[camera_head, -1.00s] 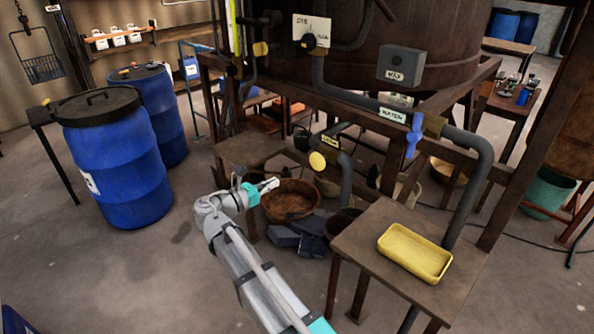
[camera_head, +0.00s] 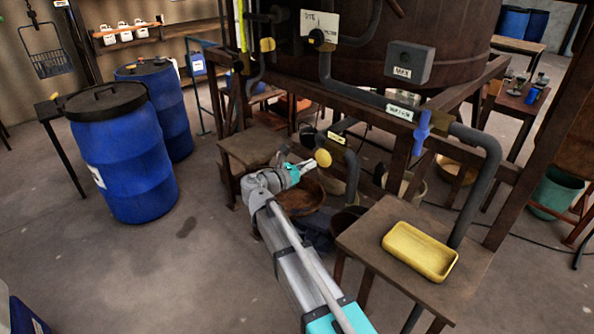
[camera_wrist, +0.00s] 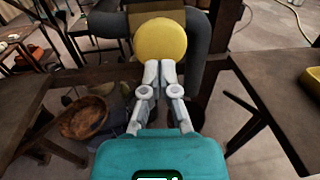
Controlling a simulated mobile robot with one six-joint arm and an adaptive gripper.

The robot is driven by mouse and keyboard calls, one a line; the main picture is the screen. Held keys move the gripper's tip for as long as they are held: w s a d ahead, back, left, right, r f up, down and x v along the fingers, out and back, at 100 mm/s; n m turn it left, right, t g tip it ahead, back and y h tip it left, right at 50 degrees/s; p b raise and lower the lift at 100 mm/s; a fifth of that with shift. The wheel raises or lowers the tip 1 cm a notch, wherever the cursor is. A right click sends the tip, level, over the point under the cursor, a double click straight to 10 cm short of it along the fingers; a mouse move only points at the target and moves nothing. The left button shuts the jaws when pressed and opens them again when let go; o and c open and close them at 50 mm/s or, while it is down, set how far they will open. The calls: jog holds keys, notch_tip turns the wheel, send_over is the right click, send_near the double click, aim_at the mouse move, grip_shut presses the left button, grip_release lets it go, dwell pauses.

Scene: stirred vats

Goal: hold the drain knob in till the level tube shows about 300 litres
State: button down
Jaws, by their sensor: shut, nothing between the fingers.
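The yellow round drain knob (camera_head: 323,158) sits on the pipework under the rusty vat, beside a small yellow label (camera_head: 336,138). It fills the upper middle of the wrist view (camera_wrist: 158,40). My gripper (camera_head: 311,165) is shut and empty. In the wrist view its fingertips (camera_wrist: 160,68) are at the lower edge of the knob; I cannot tell whether they touch it. The level tube (camera_head: 232,28) is a yellow-green strip at the top left of the vat frame. Its top is cut off and its reading is too small to tell.
A blue valve handle (camera_head: 421,132) and a grey box marked MAX or similar (camera_head: 409,63) are to the right. A small table (camera_head: 365,240) bears a yellow tray (camera_head: 420,252). A brown bowl (camera_wrist: 85,118) lies below. Blue drums (camera_head: 125,160) stand left.

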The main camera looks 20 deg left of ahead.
jog(key=shift+x, duration=1.25)
jog(key=shift+x, duration=0.9)
jog(key=shift+w+a, duration=0.1)
jog(key=shift+w, duration=0.05)
jog(key=shift+s+a, duration=0.3)
jog(key=shift+s, duration=0.35)
send_near(320, 158)
jog(key=shift+v, duration=2.3)
